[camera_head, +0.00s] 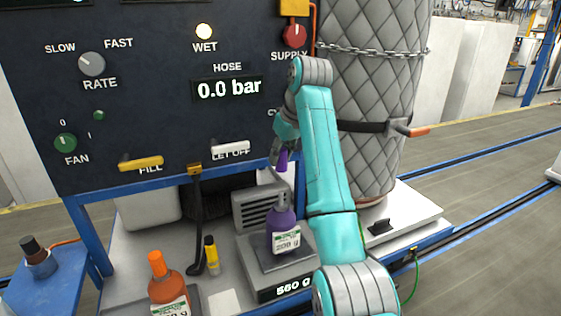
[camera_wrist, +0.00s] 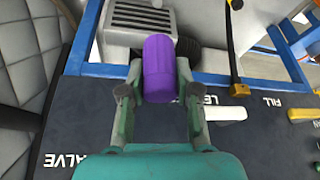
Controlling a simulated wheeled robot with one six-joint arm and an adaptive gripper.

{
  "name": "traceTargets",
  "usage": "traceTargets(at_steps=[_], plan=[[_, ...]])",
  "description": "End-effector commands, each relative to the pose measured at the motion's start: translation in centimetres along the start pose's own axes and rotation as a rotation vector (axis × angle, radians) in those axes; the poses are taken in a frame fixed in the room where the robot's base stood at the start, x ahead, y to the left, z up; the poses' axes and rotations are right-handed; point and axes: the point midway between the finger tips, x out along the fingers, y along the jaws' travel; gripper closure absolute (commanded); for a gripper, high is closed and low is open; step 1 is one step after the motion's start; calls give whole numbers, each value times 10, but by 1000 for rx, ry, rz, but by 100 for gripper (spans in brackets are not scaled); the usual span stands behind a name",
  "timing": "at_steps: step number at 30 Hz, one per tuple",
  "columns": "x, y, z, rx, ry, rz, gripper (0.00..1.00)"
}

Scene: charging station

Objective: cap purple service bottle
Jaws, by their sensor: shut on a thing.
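The purple service bottle (camera_head: 283,232) stands upright on a scale (camera_head: 262,257) on the bench in the head view. Its label reads what looks like a weight in grams, and its narrow neck is bare. My gripper (camera_head: 279,158) is above the bottle, partly hidden by my own arm. It is shut on the purple cap (camera_head: 282,161), which is apart from the bottle's neck below. In the wrist view, the purple cap (camera_wrist: 159,68) sits between the two fingertips of my gripper (camera_wrist: 158,92). The bottle is not visible there.
An orange-capped bottle (camera_head: 167,284) and a small yellow tube (camera_head: 211,254) stand left of the scale. The control panel (camera_head: 150,110) with FILL and LET OFF levers is close behind my gripper. A quilted tank (camera_head: 375,80) with a chain and strap stands to the right.

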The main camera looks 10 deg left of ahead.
Motion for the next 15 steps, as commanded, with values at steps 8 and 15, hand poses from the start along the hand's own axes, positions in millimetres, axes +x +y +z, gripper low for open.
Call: traceTargets(at_steps=[8,15], plan=[[1,0,1,-13,0,-5,92],[11,0,5,-12,-1,-5,92]])
